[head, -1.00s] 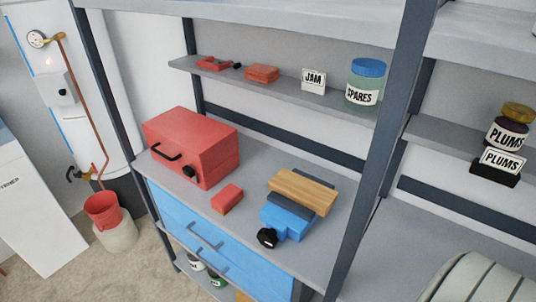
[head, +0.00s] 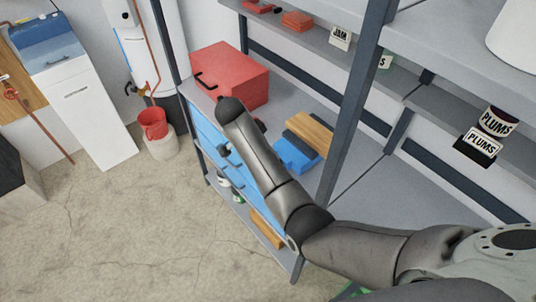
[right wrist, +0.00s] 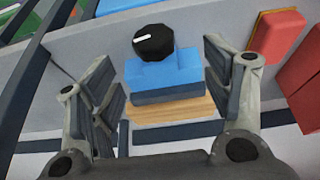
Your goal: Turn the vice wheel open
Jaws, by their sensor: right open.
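The vice is blue with dark jaw faces and a wooden board along it. In the head view the blue vice body (head: 292,156) and the board (head: 308,133) lie on the counter, partly behind my arm, and the wheel is hidden. In the right wrist view the black round vice wheel (right wrist: 153,42), with a white mark, sits at the end of the blue body (right wrist: 165,75). The board (right wrist: 175,110) is at the near end. My right gripper (right wrist: 160,68) is open, its fingers spread to either side of the vice, with nothing held. My left gripper is not in view.
A red toolbox (head: 228,78) stands on the counter left of the vice. A red block (right wrist: 273,38) lies beside the vice. A dark post (head: 348,125) rises just right of it. Blue drawers (head: 205,130) are below. The floor in front is clear.

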